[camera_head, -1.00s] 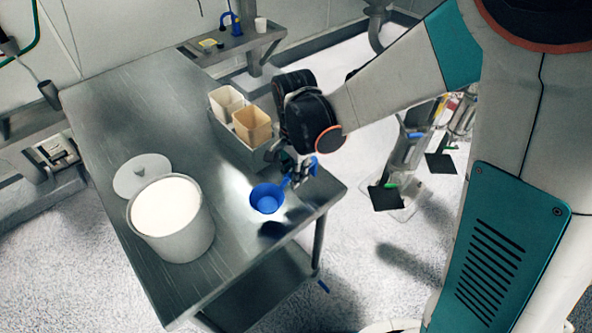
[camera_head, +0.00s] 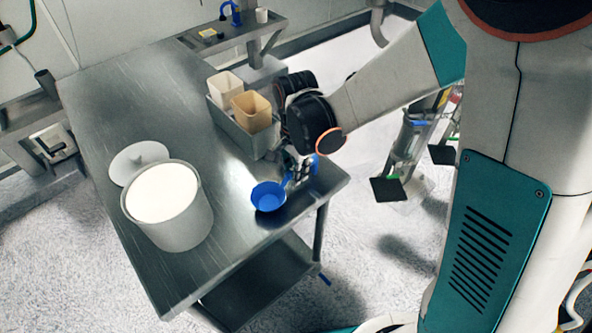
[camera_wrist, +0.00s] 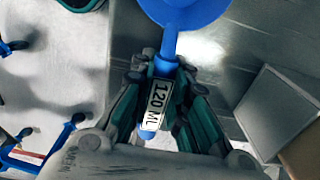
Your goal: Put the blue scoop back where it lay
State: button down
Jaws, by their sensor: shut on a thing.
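The blue scoop (camera_head: 268,196) is near the front right corner of the steel table (camera_head: 140,88), its round bowl pointing left and its open side up. My gripper (camera_head: 300,172) is to the right of the bowl, shut on the handle. In the wrist view the scoop's handle (camera_wrist: 160,92), labelled 120 ML, runs between the fingers of my gripper (camera_wrist: 163,70), and the bowl (camera_wrist: 185,8) is cut by the top edge. The scoop is low over the tabletop; I cannot tell whether it touches.
A white pot of powder (camera_head: 180,228) stands at the left with its lid (camera_head: 138,160) behind it. The table between pot and scoop is clear.

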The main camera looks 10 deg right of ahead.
jog(key=shift+f+b, duration=0.5)
jog(key=shift+f, duration=0.15)
jog(key=c, duration=1.5)
grip_release()
jog(key=shift+o, duration=0.2)
jog(key=shift+r, duration=0.1)
